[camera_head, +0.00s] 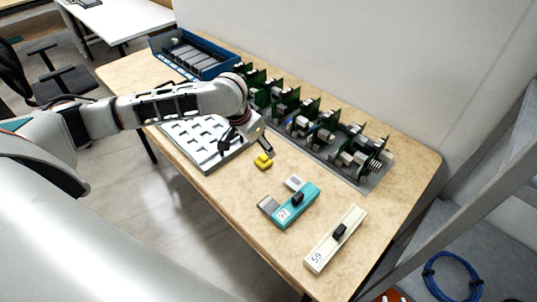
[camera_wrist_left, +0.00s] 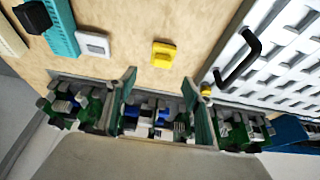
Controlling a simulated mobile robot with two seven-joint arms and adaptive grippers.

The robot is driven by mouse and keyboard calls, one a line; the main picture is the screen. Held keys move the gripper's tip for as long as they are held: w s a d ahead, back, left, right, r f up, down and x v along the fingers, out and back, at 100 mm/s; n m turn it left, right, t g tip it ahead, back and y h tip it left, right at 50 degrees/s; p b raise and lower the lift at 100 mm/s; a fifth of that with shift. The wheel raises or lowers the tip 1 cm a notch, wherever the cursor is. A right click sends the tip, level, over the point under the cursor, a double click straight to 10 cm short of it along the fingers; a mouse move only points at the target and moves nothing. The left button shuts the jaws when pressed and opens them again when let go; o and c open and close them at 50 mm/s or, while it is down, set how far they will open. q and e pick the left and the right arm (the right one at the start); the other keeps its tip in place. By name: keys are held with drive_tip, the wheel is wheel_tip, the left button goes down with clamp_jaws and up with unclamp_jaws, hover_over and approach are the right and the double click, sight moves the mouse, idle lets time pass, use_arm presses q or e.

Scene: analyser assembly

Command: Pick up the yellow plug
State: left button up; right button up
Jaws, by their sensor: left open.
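The yellow plug (camera_head: 264,160) lies on the wooden tabletop, between the white slotted tray and the teal module. It also shows in the left wrist view (camera_wrist_left: 163,54), uncovered, with bare table around it. My left gripper (camera_head: 249,144) is open and empty, and it hangs above the table just behind the plug in the head view. The plug is not between its fingers as far as I can see. My right gripper is in neither view.
The white slotted tray (camera_head: 190,150), with a black handle (camera_wrist_left: 238,60), stands beside the plug. A row of green circuit boards (camera_head: 318,131) runs along the wall. The teal module (camera_head: 294,207), a small white block (camera_head: 294,183) and the cream module (camera_head: 335,240) lie nearer the front right.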

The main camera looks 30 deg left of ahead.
sight(263, 157)
use_arm(q)
wheel_tip(263, 157, down, 2)
drive_tip(key=shift+d+f, duration=0.15)
drive_tip(key=shift+f, duration=0.1)
drive_tip(key=x, duration=0.3)
drive_tip(key=shift+s+f+b, duration=0.1)
drive_tip(key=shift+f+b, duration=0.3)
drive_tip(key=shift+w+f, duration=0.25)
drive_tip(key=shift+f, duration=0.2)
drive_tip(key=c, duration=1.3)
